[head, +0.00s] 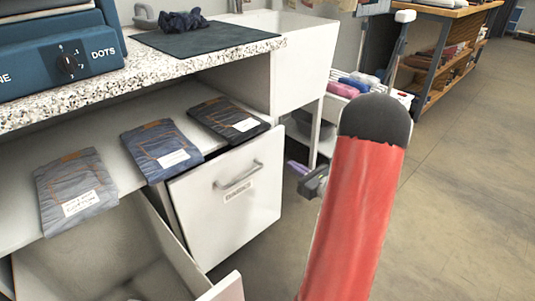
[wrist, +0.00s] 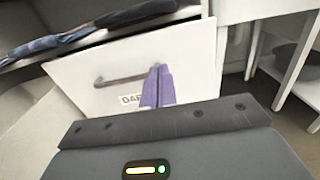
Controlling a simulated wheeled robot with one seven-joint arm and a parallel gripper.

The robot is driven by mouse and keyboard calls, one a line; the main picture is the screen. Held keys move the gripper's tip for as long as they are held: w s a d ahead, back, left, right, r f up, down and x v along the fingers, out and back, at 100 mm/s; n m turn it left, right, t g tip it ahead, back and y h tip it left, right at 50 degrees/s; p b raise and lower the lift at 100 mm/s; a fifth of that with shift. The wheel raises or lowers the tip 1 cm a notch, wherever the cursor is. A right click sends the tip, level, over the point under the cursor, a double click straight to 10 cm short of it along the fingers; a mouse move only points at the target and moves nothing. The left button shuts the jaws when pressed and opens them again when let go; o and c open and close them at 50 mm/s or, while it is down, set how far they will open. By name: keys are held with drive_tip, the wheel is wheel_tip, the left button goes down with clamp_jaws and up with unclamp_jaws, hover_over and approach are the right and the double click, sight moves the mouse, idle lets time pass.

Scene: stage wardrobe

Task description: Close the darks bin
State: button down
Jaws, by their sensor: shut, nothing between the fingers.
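The darks bin (head: 245,215) is a white bin under the counter with a grey bar handle and a small label. Its front stands out from the cabinet, with a dark gap at its left edge, so it is partly open. In the wrist view the bin front (wrist: 190,60) fills the middle, and part of the label is hidden behind my fingers. My gripper (head: 293,166) is shut and empty, with purple fingers, to the right of the bin front. In the wrist view the fingertips (wrist: 157,70) are in front of the bin, right of the handle; contact cannot be told.
Another white bin (head: 228,288) stands open at the lower left. Folded trousers (head: 160,148) with paper tags lie on the shelf above the bins. A white sink (head: 300,60) and a rack of colourful items (head: 345,88) stand behind. The floor (head: 465,190) at right is clear.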

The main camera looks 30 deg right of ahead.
sight(259, 144)
drive_tip(key=w, duration=0.4)
drive_tip(key=w+a, duration=0.1)
drive_tip(key=w, duration=0.3)
drive_tip(key=w+a+p, duration=0.1)
drive_tip(key=w, duration=0.3)
drive_tip(key=shift+w+a, duration=0.25)
drive_tip(key=shift+w, duration=0.25)
drive_tip(key=shift+w+a+f, duration=0.1)
drive_tip(key=shift+w+a, duration=0.05)
drive_tip(key=shift+w, duration=0.25)
drive_tip(key=w, duration=0.1)
drive_tip(key=w+b, duration=0.1)
drive_tip(key=w, duration=0.1)
drive_tip(key=shift+w+a, duration=0.3)
drive_tip(key=shift+a, duration=0.05)
drive_tip(key=shift+r, duration=0.25)
